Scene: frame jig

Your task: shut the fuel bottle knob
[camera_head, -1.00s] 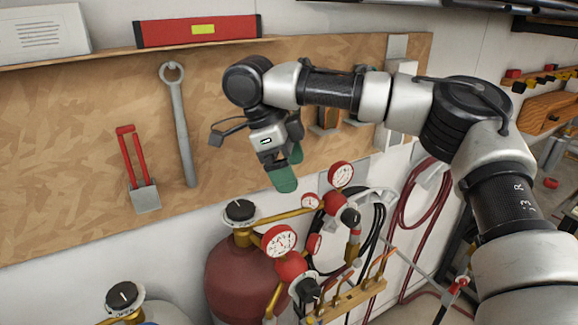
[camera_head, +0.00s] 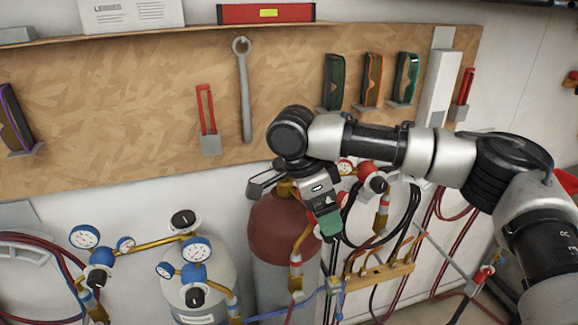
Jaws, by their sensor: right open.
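The red bottle (camera_head: 277,232), which I take to be the fuel bottle, stands below the board near the middle. Its top knob is hidden behind my right arm's wrist. My right gripper (camera_head: 329,222) points down with its green fingertips just right of the bottle's upper body, in front of the hoses. It is open, and I see nothing between its fingers. I cannot tell whether it touches anything. My left gripper is not in view.
A grey bottle (camera_head: 200,286) with a black knob (camera_head: 184,220) and blue gauges stands to the left. A wrench (camera_head: 243,90) hangs on the wooden board (camera_head: 120,100). Hoses crowd the right side.

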